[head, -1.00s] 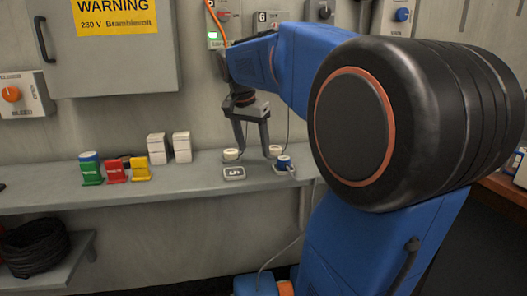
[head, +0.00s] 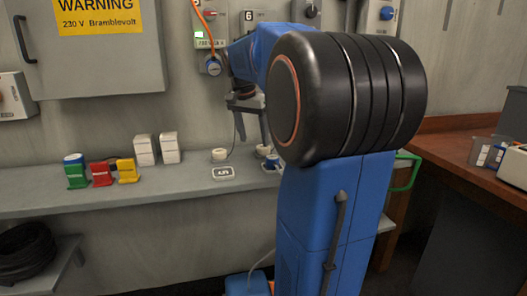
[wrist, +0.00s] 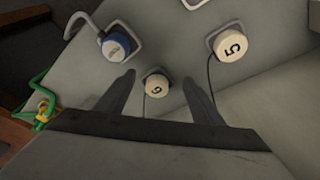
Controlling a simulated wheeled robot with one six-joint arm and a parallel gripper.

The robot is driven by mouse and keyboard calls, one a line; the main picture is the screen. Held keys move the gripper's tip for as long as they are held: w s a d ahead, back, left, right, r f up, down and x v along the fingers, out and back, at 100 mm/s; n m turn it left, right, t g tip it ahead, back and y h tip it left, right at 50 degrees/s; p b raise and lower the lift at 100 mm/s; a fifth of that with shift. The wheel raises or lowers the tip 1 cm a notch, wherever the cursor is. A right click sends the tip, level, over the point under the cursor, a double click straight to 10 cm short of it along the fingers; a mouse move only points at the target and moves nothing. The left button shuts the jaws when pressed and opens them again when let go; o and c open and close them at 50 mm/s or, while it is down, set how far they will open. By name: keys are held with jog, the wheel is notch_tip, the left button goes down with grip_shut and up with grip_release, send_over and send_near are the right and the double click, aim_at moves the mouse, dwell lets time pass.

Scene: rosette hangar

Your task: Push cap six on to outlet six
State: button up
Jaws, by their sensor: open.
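Cap six (wrist: 157,86), a cream round cap marked with its number, sits on the shelf between the spread fingers of my gripper (wrist: 160,85) in the wrist view. A thin dark cord runs from it. The fingers are apart from the cap. In the head view my gripper (head: 252,142) is open and empty, pointing down just above the shelf, and cap six (head: 264,150) shows by the right finger. The wall panel marked 6 (head: 248,16) is partly behind my arm, and its outlet is hidden.
Cap five (wrist: 231,44) and a blue cap (wrist: 117,46) stand close to cap six. The shelf (head: 120,202) also holds green, red and yellow blocks (head: 101,174) and white boxes (head: 157,149) at the left. A wooden bench (head: 460,165) is at right.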

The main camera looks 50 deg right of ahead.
aim_at(260, 149)
jog(key=shift+w+d, duration=0.2)
jog(key=shift+d, duration=0.6)
jog(key=shift+w+d, duration=0.2)
jog(key=shift+d, duration=0.6)
jog(key=shift+d, duration=0.1)
jog(key=shift+w+d, duration=0.1)
jog(key=shift+d, duration=0.25)
jog(key=shift+d+x, duration=0.1)
jog(key=shift+x, duration=1.2)
jog(key=shift+d+x, duration=0.15)
jog(key=shift+x, duration=1.15)
jog(key=shift+r, duration=0.1)
jog(key=c, duration=1.1)
